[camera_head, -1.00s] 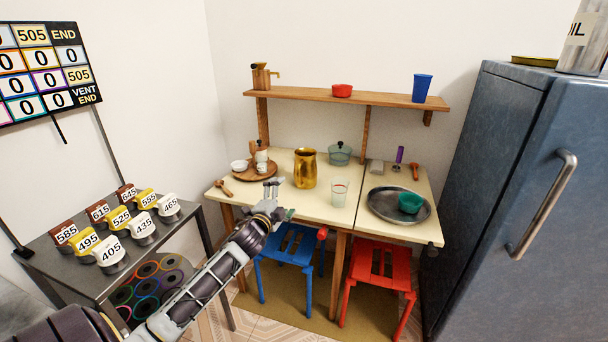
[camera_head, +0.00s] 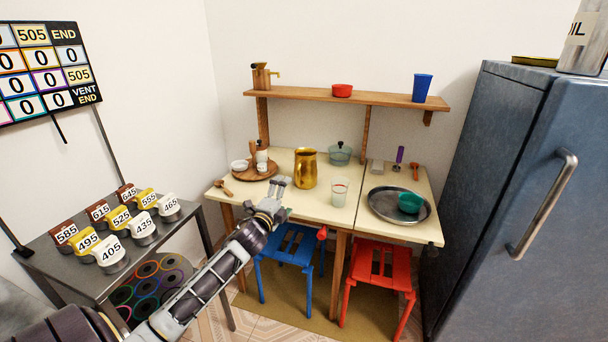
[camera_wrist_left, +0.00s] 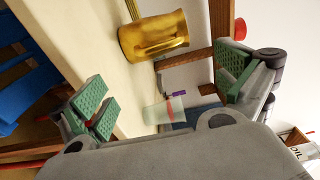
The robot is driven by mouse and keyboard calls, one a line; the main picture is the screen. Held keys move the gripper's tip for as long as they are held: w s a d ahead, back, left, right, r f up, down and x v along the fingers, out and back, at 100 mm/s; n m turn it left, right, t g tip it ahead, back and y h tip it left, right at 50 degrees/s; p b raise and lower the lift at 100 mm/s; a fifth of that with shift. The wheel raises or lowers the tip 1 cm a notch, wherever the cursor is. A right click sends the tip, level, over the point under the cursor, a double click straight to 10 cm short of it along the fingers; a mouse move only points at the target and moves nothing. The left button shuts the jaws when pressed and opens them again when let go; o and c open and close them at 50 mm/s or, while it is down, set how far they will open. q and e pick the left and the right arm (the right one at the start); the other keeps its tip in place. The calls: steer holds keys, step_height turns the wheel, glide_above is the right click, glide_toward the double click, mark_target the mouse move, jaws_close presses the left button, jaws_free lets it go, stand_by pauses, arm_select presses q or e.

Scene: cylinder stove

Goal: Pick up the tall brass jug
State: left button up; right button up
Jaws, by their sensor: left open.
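The tall brass jug (camera_head: 305,169) stands upright on the cream table, left of the clear glass. My left gripper (camera_head: 278,186) is in front of the jug and to its left in the head view, near the table's front edge. In the left wrist view the jug (camera_wrist_left: 153,38) shows sideways, beyond the fingers and apart from them. The left gripper's green-padded fingers (camera_wrist_left: 166,92) are spread wide with nothing gripped. My right gripper is not in view.
A clear glass (camera_head: 339,192) stands close to the jug's right. A wooden tray (camera_head: 240,172) with cups is to its left, a lidded pot (camera_head: 340,154) behind. A metal tray (camera_head: 378,209) lies right. A blue stool (camera_head: 287,245) stands below the front edge.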

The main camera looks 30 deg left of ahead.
mark_target(298, 177)
arm_select(q)
steer(key=shift+w+a+b, duration=0.15)
steer(key=shift+w+a, duration=0.05)
steer(key=shift+w, duration=0.7)
steer(key=shift+w+a+b, duration=0.15)
steer(key=shift+w, duration=0.7)
steer(key=shift+w+a, duration=0.15)
steer(key=shift+w, duration=0.65)
steer(key=shift+w+a+b, duration=0.25)
steer(key=shift+w+b, duration=0.15)
steer(key=shift+w, duration=1)
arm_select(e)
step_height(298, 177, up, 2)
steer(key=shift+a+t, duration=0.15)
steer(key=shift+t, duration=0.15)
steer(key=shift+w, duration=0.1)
arm_select(q)
steer(key=shift+w, duration=0.1)
